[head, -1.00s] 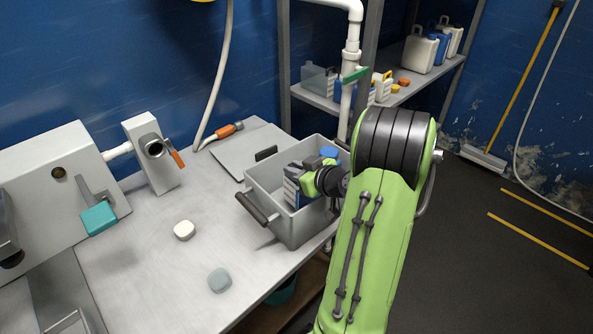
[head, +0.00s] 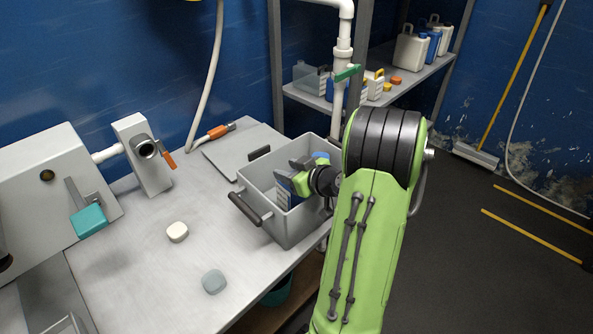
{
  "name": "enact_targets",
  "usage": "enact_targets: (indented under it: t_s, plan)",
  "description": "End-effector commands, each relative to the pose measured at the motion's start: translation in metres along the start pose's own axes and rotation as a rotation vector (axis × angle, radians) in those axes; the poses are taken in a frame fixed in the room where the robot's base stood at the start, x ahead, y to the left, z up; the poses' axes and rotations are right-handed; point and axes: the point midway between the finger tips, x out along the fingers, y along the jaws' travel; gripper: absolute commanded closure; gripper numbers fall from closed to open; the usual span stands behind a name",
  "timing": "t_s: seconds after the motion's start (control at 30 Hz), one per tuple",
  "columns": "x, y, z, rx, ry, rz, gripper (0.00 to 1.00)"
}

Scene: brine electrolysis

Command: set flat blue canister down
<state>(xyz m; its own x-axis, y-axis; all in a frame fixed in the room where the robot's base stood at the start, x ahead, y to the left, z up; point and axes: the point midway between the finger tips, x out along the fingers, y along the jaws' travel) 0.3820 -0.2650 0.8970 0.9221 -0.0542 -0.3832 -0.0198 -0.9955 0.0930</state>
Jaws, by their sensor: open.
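The flat blue canister (head: 284,191), with a pale label on its side, stands inside the grey crate (head: 288,230) on the metal bench. My gripper (head: 297,176) is open at the top of the canister, over the crate. The gripper and wrist hide part of the canister, and I cannot tell whether they touch it. Another blue item (head: 320,158) shows at the back of the crate, partly behind the gripper.
A white cap (head: 177,232) and a grey cap (head: 214,282) lie on the bench (head: 150,270). A shelf (head: 420,77) with several canisters is behind. A pipe with a green valve (head: 347,73) rises behind the crate.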

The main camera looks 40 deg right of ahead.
Motion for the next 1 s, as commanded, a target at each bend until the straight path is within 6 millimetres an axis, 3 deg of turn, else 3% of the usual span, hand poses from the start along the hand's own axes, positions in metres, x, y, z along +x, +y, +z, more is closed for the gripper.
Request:
enact_targets:
  t_s: [0.13, 0.5, 0.63, 0.8, 0.9, 0.97, 1.0]
  plan:
    - [-0.007, 0.002, -0.016, 0.002, -0.001, 0.000, 0.56]
    - [-0.105, 0.003, -0.011, 0.001, 0.001, 0.007, 0.56]
    - [-0.121, 0.002, -0.011, 0.001, 0.001, 0.002, 0.56]
    - [-0.124, 0.000, -0.011, -0.001, 0.000, -0.004, 0.56]
    - [-0.115, -0.024, -0.019, -0.012, -0.038, -0.072, 0.56]
    - [-0.106, -0.056, -0.026, -0.026, -0.099, -0.158, 0.56]
    - [-0.102, -0.083, -0.031, -0.036, -0.157, -0.219, 0.56]
